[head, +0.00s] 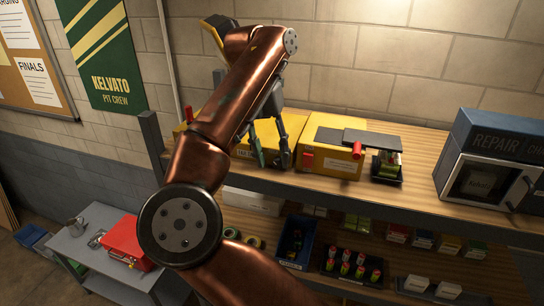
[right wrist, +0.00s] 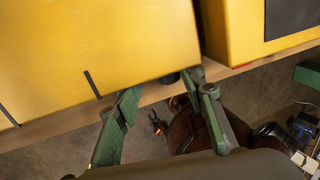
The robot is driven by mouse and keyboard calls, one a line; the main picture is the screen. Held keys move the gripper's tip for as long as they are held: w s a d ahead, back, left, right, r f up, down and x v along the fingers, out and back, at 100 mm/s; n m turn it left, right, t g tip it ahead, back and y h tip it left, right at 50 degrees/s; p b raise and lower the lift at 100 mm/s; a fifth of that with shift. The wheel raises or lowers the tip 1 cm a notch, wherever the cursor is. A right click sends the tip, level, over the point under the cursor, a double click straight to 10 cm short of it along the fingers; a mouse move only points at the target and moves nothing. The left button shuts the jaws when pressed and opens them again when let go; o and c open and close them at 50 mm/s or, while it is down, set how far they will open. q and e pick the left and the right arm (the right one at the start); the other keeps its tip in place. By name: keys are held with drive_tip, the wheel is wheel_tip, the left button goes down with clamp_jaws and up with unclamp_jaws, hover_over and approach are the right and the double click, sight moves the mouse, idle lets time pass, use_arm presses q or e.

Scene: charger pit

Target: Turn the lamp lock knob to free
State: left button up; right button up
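My right gripper (head: 272,160) is in front of a yellow box (head: 250,133) on the upper shelf, fingers spread and pointing down. In the right wrist view, the gripper (right wrist: 165,105) has its two green fingers apart with nothing visibly held. A small dark round part (right wrist: 170,78) shows at the lower edge of the yellow box (right wrist: 85,50), between the fingers; I cannot tell whether it is the lamp lock knob. A yellow and dark piece (head: 218,28), possibly the lamp, shows behind my arm at the top. My left gripper is not in view.
A red case (head: 122,240) lies on a side table.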

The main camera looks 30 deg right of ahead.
drive_tip(key=shift+s, duration=0.45)
drive_tip(key=shift+s+d, duration=0.15)
drive_tip(key=shift+s, duration=0.2)
drive_tip(key=shift+w+f, duration=0.1)
drive_tip(key=shift+w, duration=0.3)
drive_tip(key=shift+c, duration=1.9)
drive_tip(key=shift+s, duration=0.25)
drive_tip(key=c, duration=0.3)
drive_tip(key=shift+c, duration=0.9)
clamp_jaws()
drive_tip(key=t+y+b, duration=0.3)
drive_tip(key=shift+s+d+f+t+b, duration=0.1)
drive_tip(key=shift+s+d+t+b, duration=0.2)
drive_tip(key=shift+b, duration=0.05)
drive_tip(key=shift+t+y+b, duration=0.3)
drive_tip(key=shift+t+y, duration=0.1)
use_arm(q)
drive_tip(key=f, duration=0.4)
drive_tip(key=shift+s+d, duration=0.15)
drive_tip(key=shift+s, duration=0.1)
use_arm(e)
drive_tip(key=shift+r, duration=0.2)
